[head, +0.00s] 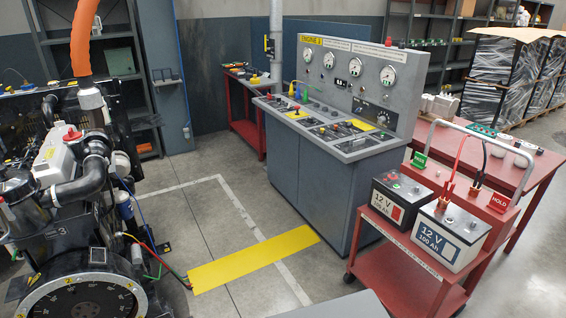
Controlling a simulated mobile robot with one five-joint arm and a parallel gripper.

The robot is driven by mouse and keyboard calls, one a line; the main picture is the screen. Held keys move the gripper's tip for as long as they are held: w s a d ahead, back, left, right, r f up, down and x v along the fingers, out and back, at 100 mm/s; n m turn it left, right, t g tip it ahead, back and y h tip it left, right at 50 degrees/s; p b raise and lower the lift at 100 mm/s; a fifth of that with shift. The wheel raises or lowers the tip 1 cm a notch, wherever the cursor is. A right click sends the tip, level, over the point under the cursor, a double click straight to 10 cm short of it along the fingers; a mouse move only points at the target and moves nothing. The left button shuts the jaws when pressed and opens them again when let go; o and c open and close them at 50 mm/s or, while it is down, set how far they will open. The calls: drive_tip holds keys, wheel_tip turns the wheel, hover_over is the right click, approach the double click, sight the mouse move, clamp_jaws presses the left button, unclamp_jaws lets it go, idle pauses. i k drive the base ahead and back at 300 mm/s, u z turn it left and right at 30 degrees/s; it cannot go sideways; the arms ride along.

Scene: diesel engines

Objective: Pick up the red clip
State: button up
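A dark 12 V battery (398,203) stands to the left. Both batteries sit on a red cart (400,265). My gripper is not in view.
An engine (75,200) fills the far left.

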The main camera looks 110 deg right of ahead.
sight(442, 199)
drive_tip(key=z, duration=4.55)
drive_tip(key=i, duration=1.65)
